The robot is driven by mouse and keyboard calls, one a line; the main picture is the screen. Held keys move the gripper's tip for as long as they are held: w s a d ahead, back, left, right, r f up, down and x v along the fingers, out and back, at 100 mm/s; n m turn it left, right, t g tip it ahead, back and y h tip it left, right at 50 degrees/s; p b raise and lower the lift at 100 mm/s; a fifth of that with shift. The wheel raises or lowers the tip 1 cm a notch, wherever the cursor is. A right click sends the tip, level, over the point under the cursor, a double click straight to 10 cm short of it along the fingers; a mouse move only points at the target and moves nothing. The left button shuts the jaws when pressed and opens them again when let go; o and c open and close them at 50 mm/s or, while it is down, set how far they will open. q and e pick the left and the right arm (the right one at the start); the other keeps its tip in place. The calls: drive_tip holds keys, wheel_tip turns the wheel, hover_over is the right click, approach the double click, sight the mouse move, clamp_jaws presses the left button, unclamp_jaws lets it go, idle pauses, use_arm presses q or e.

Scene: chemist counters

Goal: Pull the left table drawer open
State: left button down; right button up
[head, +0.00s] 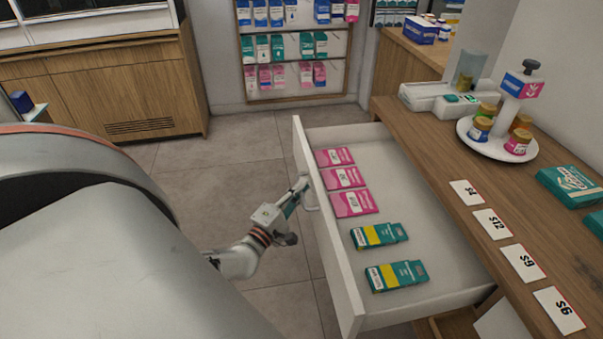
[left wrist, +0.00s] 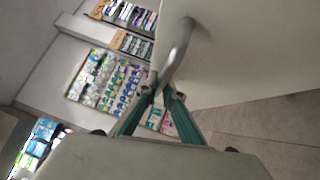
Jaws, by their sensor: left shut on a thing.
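The white table drawer (head: 340,272) stands far out from under the wooden counter. Pink boxes (head: 343,177) and teal-and-yellow boxes (head: 379,235) lie inside it. My left gripper (head: 302,187) is at the drawer's front face, shut on the handle (head: 310,192). In the left wrist view the curved metal handle (left wrist: 177,50) stands out from the pale drawer front (left wrist: 235,55), and the fingertips of my left gripper (left wrist: 164,92) meet at its end. My right gripper is not in view.
The wooden counter top (head: 440,165) holds a round white stand (head: 497,145) with jars, a white device (head: 440,99) and several price cards (head: 492,224). A wooden cabinet (head: 110,90) stands at the back left. Tiled floor (head: 215,175) is clear left of the drawer.

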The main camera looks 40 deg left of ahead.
use_arm(q)
drive_tip(key=c, duration=2.4)
unclamp_jaws()
drive_tip(key=shift+d+f, duration=0.1)
drive_tip(key=shift+c, duration=0.2)
drive_tip(key=shift+s, duration=0.15)
drive_tip(key=s+d+f, duration=0.1)
drive_tip(key=s, duration=1)
drive_tip(key=shift+s+d+f, duration=0.25)
drive_tip(key=shift+s, duration=0.05)
